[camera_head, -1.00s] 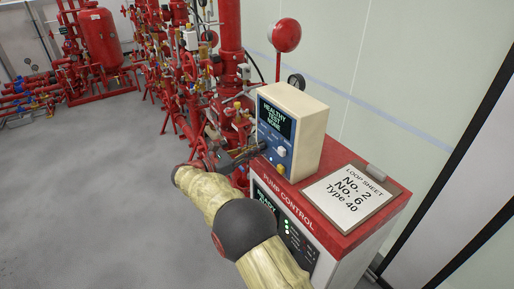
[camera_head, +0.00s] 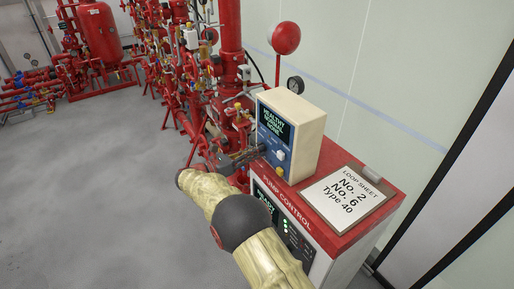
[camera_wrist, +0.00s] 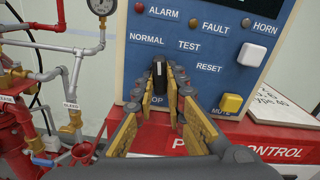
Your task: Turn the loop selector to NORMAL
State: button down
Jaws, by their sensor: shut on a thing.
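The loop selector is a black knob (camera_wrist: 160,76) on the blue face of the alarm panel (camera_wrist: 235,75), with a white mark near its top. It points about upward, toward the NORMAL label (camera_wrist: 147,41) rather than TEST (camera_wrist: 189,45). My gripper (camera_wrist: 161,86) is shut on the knob, one finger on each side; the label below is partly hidden. In the head view my gripper (camera_head: 247,158) reaches the panel's front from the left. The panel screen (camera_head: 274,125) appears to read HEALTHY, NORMAL, NONE.
A white button (camera_wrist: 251,54) and a yellow MUTE button (camera_wrist: 229,104) sit right of the knob. The panel stands on the red-topped pump control cabinet (camera_head: 322,236), beside a loop sheet clipboard (camera_head: 347,195). Red pipework (camera_head: 228,60) stands close behind and left. Floor at left is clear.

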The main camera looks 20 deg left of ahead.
jog(key=shift+n+p, duration=1.4)
jog(key=shift+p, duration=0.4)
jog(key=c, duration=1.7)
grip_release()
jog(key=v, duration=0.6)
